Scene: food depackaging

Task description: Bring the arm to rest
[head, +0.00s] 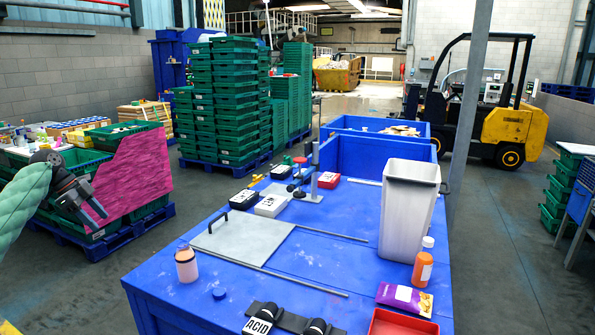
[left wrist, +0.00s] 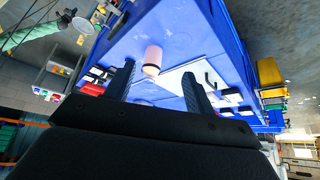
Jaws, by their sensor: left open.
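My left gripper (head: 93,214) hangs in the air left of the blue table (head: 160,291), in front of the green crates with the pink panel. It is open and empty; its two black fingers stand apart in the left wrist view (left wrist: 157,84). A pink jar (head: 186,264) stands upright on the table's left part, apart from the gripper; it also shows between the fingers in the left wrist view (left wrist: 152,60). My right gripper is in neither view.
A white bin (head: 408,210), an orange bottle (head: 422,269), a purple packet (head: 404,299) and a red tray (head: 400,324) are on the table's right side. A grey plate with a handle (head: 243,238) lies mid-table. Crates with a pink panel (head: 128,182) stand behind my left gripper.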

